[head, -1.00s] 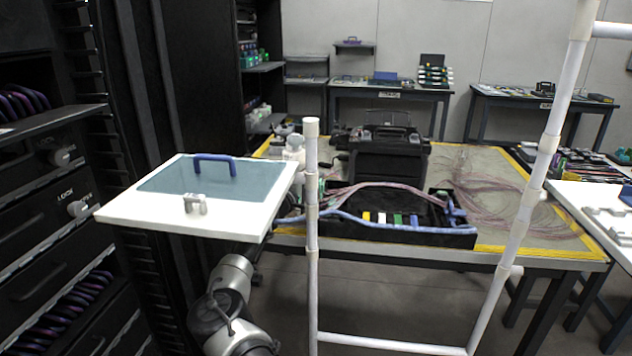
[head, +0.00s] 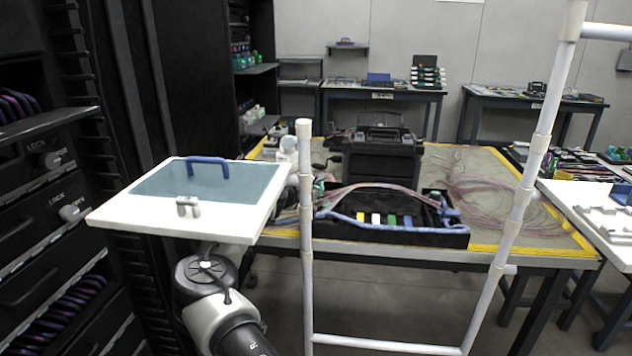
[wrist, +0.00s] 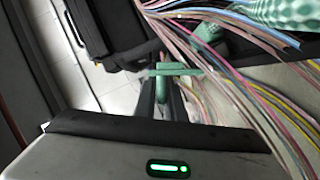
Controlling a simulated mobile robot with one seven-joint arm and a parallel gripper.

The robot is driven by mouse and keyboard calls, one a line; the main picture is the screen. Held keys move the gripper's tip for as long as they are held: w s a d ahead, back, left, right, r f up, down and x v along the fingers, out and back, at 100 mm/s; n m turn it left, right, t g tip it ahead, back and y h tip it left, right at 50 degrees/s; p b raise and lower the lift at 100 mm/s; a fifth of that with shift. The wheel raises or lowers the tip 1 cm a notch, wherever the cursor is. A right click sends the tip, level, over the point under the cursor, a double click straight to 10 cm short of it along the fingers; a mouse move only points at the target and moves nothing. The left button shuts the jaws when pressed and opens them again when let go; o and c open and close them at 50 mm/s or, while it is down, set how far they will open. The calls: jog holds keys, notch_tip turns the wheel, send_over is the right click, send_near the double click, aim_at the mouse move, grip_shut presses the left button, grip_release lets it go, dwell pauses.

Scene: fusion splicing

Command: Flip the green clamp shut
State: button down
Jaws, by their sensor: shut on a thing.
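In the wrist view my gripper (wrist: 162,98) is shut on a green T-shaped piece (wrist: 166,70), which looks like the lever of the green clamp. A rounder green part (wrist: 208,30) shows just above and to the right, among the loose cables. Whether the two parts are joined is hard to tell. In the head view a small green piece (head: 319,188) shows beside the white post at the table's left end; it may be the clamp. My gripper is hidden in the head view behind the white panel and post. Whether the clamp is open cannot be seen.
A white panel (head: 150,214) with a blue handle juts out above my arm. White pipe posts (head: 305,240) stand before the table. A black tray (head: 420,237) with coloured tabs and bundled cables (wrist: 262,85) lies close by. A black case (head: 382,165) stands behind.

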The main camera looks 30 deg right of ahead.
jog(key=shift+w+a+f, duration=0.1)
jog(key=shift+a+f, duration=0.2)
jog(key=shift+f, duration=0.05)
jog(key=c, duration=1.9)
grip_release()
jog(key=shift+r, duration=0.1)
jog(key=shift+d, duration=0.1)
